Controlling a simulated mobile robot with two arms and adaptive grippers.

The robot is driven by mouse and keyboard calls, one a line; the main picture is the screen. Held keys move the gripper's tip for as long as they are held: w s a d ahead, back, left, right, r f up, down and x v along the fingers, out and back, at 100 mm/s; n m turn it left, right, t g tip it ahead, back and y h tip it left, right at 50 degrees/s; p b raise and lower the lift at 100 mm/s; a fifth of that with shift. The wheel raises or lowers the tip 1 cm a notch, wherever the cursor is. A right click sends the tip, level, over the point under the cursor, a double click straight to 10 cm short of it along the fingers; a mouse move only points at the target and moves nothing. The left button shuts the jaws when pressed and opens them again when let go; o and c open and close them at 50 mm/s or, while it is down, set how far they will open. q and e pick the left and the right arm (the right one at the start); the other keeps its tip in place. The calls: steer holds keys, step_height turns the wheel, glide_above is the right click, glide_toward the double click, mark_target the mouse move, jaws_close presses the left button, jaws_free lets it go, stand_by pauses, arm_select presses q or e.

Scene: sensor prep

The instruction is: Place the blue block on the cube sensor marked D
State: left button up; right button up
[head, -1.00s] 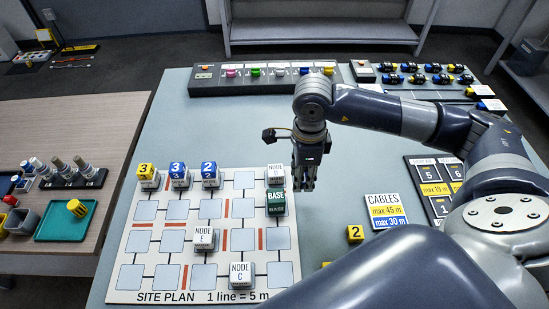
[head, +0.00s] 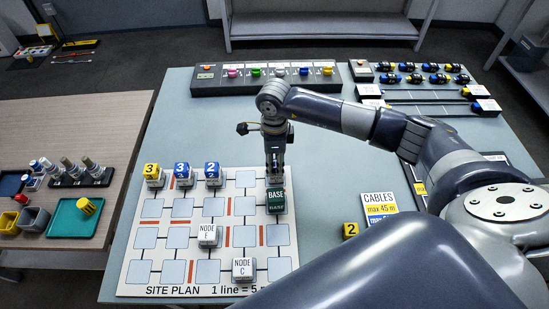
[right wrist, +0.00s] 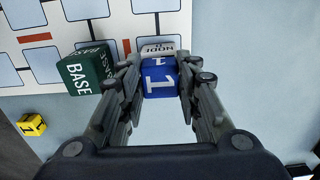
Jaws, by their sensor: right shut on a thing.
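My right gripper (head: 275,168) is shut on the blue block, marked 1 (right wrist: 160,82), which sits between its fingers in the right wrist view. The gripper points down over the upper right part of the site plan, just behind the dark green BASE cube (head: 276,200). A white cube with NODE lettering (right wrist: 158,47) shows just past the blue block in the right wrist view, partly covered by it. Its letter is not readable, and the gripper hides this spot in the head view. I cannot tell whether block and cube touch. My left gripper is not in view.
The BASE cube (right wrist: 87,70) stands close beside the gripper's fingers. NODE E (head: 208,236) and NODE C (head: 243,268) stand nearer on the site plan (head: 130,285). Numbered blocks (head: 183,174) line its far left edge. A yellow block (head: 350,230) lies to the right.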

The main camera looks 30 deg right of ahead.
mark_target(275, 163)
steer(key=shift+f, duration=0.1)
steer(key=shift+f+b, duration=0.15)
steer(key=shift+b, duration=0.2)
steer(key=o, duration=0.9)
steer(key=shift+r, duration=0.2)
steer(key=shift+r, duration=0.2)
step_height(275, 163, up, 12)
steer(key=b, duration=0.2)
steer(key=shift+f+b, duration=0.15)
steer(key=shift+b, duration=0.2)
